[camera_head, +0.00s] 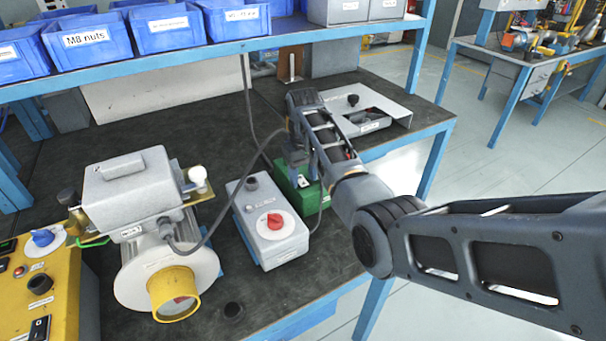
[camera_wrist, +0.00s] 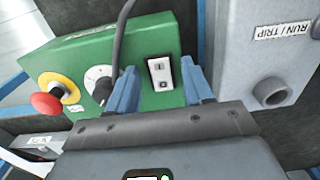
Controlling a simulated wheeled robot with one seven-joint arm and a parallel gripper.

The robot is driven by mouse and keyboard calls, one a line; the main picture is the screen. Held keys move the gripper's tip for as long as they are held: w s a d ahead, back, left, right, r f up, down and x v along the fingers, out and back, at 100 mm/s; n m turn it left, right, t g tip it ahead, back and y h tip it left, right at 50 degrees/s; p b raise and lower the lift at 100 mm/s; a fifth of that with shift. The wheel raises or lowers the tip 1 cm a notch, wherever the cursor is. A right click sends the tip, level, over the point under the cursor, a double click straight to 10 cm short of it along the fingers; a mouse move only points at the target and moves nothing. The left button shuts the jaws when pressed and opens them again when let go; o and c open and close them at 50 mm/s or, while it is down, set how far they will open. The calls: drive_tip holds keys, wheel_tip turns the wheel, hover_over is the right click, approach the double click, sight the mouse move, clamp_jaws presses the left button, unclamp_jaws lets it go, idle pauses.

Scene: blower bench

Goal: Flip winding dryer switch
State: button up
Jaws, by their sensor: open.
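A green control box (camera_head: 313,204) stands on the dark bench mat, partly hidden by my arm. In the wrist view the green box (camera_wrist: 85,55) carries a white rocker switch (camera_wrist: 161,74) marked I and O. Its small label is too blurred to read. My gripper (camera_wrist: 160,78) is open and empty, with one blue finger on each side of the rocker switch in the picture; I cannot tell whether the tips touch the box. In the head view my gripper (camera_head: 297,163) is over the green box, its fingers mostly hidden.
A red mushroom button (camera_wrist: 46,105) and a cable-covered dial (camera_wrist: 100,78) are on the green box. A grey RUN/TRIP box (camera_head: 262,228) stands beside it. The blower (camera_head: 160,265) is left; an open tray (camera_head: 390,103) lies behind. A shelf (camera_head: 270,45) with bins overhangs.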

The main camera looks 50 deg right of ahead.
drive_tip(key=shift+c, duration=0.4)
clamp_jaws()
drive_tip(key=shift+w+d+f+g+y+b, duration=0.15)
drive_tip(key=shift+w+g+y+b, duration=0.2)
drive_tip(key=shift+g+b, duration=0.6)
drive_tip(key=shift+r+g+b, duration=0.2)
drive_tip(key=shift+g+b, duration=0.15)
drive_tip(key=shift+b, duration=0.1)
drive_tip(key=shift+o, duration=0.4)
unclamp_jaws()
